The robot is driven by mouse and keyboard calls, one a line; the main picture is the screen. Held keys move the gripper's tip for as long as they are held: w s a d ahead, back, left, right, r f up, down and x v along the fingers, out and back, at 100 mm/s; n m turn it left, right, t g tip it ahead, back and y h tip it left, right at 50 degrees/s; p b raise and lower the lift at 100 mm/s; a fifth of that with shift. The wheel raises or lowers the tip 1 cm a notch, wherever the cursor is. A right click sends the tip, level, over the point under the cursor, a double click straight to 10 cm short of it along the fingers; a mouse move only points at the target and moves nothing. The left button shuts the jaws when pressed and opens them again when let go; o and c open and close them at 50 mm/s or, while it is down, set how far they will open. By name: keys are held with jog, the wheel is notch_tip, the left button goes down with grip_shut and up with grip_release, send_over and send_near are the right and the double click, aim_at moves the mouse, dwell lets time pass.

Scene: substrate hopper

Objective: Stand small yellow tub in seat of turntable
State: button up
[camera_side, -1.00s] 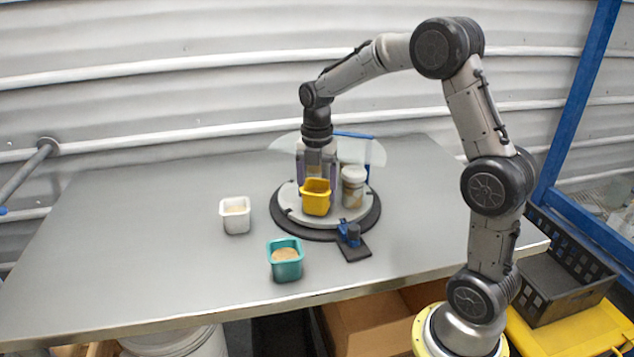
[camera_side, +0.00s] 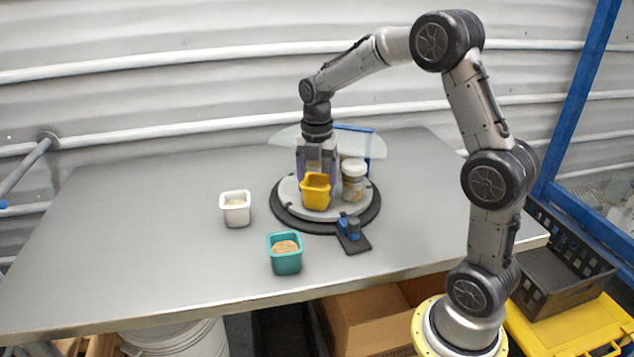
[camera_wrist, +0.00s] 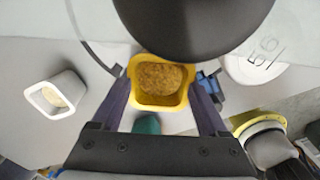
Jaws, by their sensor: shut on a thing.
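The small yellow tub (camera_side: 316,192) is upright at the front of the round grey turntable (camera_side: 345,210). In the wrist view the tub (camera_wrist: 159,100) shows brown grainy contents. My gripper (camera_side: 317,180) points down over the turntable and is shut on the tub, with a finger on either side of it. The gripper also shows in the wrist view (camera_wrist: 160,95). The tub hides the seat under it, so I cannot tell whether its base touches the seat.
A lidded jar (camera_side: 353,181) stands on the turntable just right of the tub. A clear shield (camera_side: 365,147) rises behind. A blue clamp (camera_side: 349,228) sits at the front rim. A white tub (camera_side: 235,209) and a teal tub (camera_side: 285,256) stand on the table (camera_side: 130,230), whose left side is clear.

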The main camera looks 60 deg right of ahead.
jog(key=shift+f, duration=0.2)
jog(key=o, duration=1)
notch_tip(320, 180, up, 8)
jog(key=shift+f, duration=0.25)
